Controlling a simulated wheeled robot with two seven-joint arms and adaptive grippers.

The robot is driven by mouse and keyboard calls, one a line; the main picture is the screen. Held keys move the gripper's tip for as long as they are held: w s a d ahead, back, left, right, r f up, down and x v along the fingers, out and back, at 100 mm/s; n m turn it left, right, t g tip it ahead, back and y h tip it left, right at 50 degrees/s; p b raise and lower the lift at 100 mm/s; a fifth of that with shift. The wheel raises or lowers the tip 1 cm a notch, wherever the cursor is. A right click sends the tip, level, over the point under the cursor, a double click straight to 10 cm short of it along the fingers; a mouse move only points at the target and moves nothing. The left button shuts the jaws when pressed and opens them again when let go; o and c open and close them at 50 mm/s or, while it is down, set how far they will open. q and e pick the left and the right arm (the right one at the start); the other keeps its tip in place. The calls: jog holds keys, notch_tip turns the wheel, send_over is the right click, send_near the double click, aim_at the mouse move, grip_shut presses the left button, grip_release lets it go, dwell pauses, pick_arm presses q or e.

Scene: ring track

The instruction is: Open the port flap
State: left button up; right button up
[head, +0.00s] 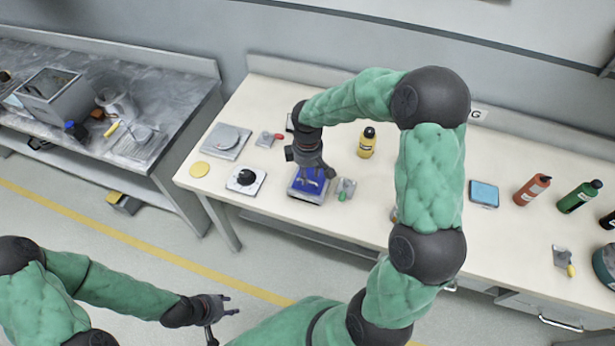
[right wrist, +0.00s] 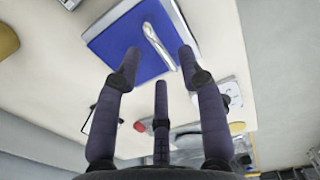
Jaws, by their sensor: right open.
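The port flap looks like a blue panel (head: 298,184) in a pale square frame, lying flat on the bench below my right gripper (head: 317,174). In the right wrist view the blue panel (right wrist: 125,45) fills the top middle, with a slim silver handle (right wrist: 157,46) across its right part. My right gripper (right wrist: 158,62) is open and empty, its fingertips spread over the panel's near edge and handle. I cannot tell the exact gap to the handle. My left gripper (head: 225,310) is away from the bench, low over the floor, its fingers spread and empty.
A dial plate (head: 246,180) stands left of the panel and a small green-handled fitting (head: 345,188) close to its right. A yellow bottle (head: 367,143) stands behind. A blue-topped block (head: 484,194) and an orange bottle (head: 532,189) are further right.

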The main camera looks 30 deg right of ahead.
jog(key=shift+f, duration=1)
grip_shut()
jog(key=shift+r, duration=0.1)
